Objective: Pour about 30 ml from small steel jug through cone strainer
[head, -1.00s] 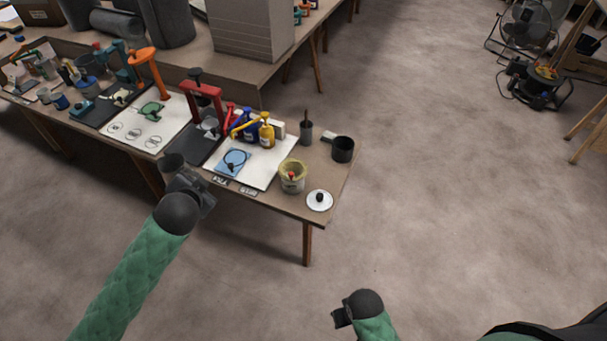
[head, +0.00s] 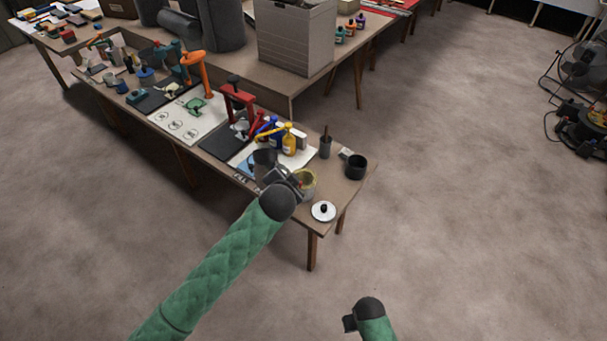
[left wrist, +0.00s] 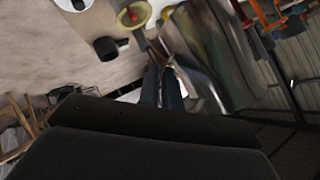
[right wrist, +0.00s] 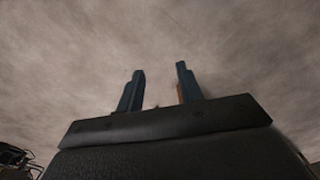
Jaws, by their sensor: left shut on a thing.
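My left gripper (head: 278,179) is shut on the small steel jug (head: 264,160) and holds it over the front part of the bench. The jug's grey side fills much of the left wrist view (left wrist: 205,55). The yellow-rimmed cone strainer (head: 309,178) sits in a pot just right of my left gripper, which partly hides it. The strainer also shows at the top of the left wrist view (left wrist: 133,14), with something red in it. The jug looks apart from the strainer. My right gripper (right wrist: 159,88) is open and empty over bare floor, away from the bench.
A white lid with a black knob (head: 323,211) lies at the bench's near corner. A black pot (head: 356,167) and a dark cup (head: 325,147) stand behind the strainer. A yellow bottle (head: 289,140) and a red stand (head: 240,102) are behind the jug.

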